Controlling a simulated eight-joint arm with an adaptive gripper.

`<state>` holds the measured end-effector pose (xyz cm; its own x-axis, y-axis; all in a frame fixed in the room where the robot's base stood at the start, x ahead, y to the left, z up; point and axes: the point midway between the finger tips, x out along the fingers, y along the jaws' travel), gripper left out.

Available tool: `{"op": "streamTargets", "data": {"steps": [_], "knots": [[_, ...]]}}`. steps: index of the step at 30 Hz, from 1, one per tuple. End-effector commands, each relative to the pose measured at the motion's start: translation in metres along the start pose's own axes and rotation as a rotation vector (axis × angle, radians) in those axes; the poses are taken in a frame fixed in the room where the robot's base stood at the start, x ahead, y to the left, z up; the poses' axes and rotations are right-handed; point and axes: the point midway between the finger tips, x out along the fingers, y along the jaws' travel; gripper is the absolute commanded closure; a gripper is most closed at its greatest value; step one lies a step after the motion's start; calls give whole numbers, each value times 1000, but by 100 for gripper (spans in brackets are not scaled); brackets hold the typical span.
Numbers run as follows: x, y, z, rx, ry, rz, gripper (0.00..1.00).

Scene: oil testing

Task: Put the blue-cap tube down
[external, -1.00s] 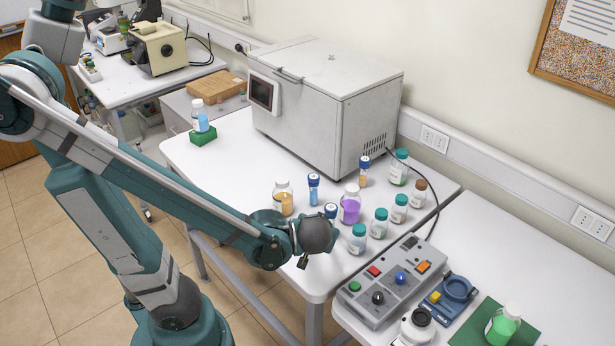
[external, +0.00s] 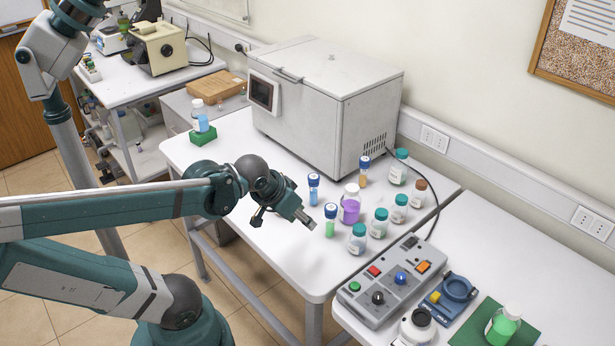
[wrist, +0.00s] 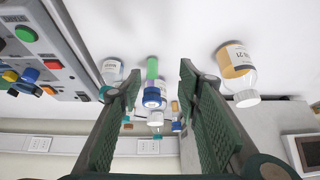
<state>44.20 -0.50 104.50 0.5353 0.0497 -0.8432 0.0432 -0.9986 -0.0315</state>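The blue-cap tube with green contents (external: 330,220) stands upright on the white table in the external view. In the wrist view the green tube (wrist: 152,70) appears inverted, its blue cap between the fingers. My gripper (external: 308,223) is just left of it, tilted down towards it. In the wrist view my gripper (wrist: 160,80) is open, with no finger touching the tube that I can see. Two more blue-cap tubes stand on the table, one with blue contents (external: 314,190) and one with orange contents (external: 364,172).
A purple bottle (external: 350,208) and several teal-cap bottles (external: 357,240) crowd the right of the tube. A grey control box (external: 390,282) is at front right. The table's front left is clear.

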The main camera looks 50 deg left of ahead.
Motion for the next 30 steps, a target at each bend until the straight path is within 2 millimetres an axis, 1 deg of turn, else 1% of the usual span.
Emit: {"op": "streamTargets", "data": {"steps": [3,9,30], "knots": [[-10,-4,-3,5,26,26,66],[-19,-5,-7,16,52,49,66],[-20,-5,-8,18,55,51,66]]}}
